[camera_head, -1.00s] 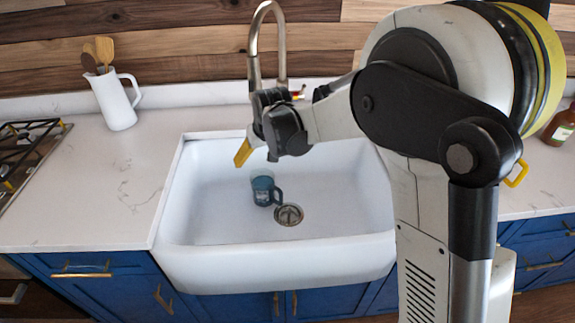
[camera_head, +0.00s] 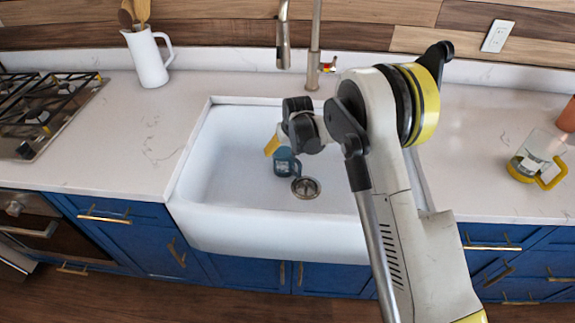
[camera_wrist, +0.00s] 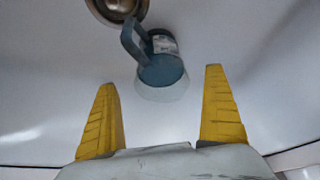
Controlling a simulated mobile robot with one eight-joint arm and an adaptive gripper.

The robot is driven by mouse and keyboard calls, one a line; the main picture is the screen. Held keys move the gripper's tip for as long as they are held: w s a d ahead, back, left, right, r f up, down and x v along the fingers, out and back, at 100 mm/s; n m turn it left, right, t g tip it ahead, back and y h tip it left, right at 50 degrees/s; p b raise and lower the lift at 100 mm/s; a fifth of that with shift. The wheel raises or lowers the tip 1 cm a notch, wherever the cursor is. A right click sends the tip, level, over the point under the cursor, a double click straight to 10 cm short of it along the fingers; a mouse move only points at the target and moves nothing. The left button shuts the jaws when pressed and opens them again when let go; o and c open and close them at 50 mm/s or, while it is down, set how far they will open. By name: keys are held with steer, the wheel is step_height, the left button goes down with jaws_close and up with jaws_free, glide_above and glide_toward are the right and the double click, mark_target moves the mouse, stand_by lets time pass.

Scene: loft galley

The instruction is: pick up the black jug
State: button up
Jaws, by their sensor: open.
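No plainly black jug shows. A dark blue-grey jug (camera_head: 286,163) with a handle and a pale label sits in the white sink, just left of the drain. In the wrist view the jug (camera_wrist: 160,66) lies ahead of my gripper, between the lines of its fingers, with its handle toward the upper left. My gripper (camera_head: 272,146) hangs over the sink, close to the jug, partly covering it in the head view. In the wrist view the yellow fingers of my gripper (camera_wrist: 160,80) are wide apart with nothing held between them.
The sink (camera_head: 215,215) has raised walls, and a faucet (camera_head: 314,45) stands behind it. The drain (camera_head: 305,187) is beside the jug. A clear jug with yellow handle (camera_head: 538,160) stands on the right counter. A white pitcher (camera_head: 147,60) with utensils and a stove (camera_head: 40,110) are left.

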steer(key=b+x, duration=0.1)
steer(key=x, duration=0.3)
steer(key=shift+w, duration=0.1)
steer(key=c, duration=1.5)
steer(key=shift+o, duration=0.2)
steer(key=shift+r, duration=0.15)
steer(key=s+d+r+p, duration=0.5)
steer(key=d+r, duration=0.4)
steer(key=r, duration=0.1)
steer(key=shift+s+d+r, duration=0.35)
steer(key=shift+s, duration=0.05)
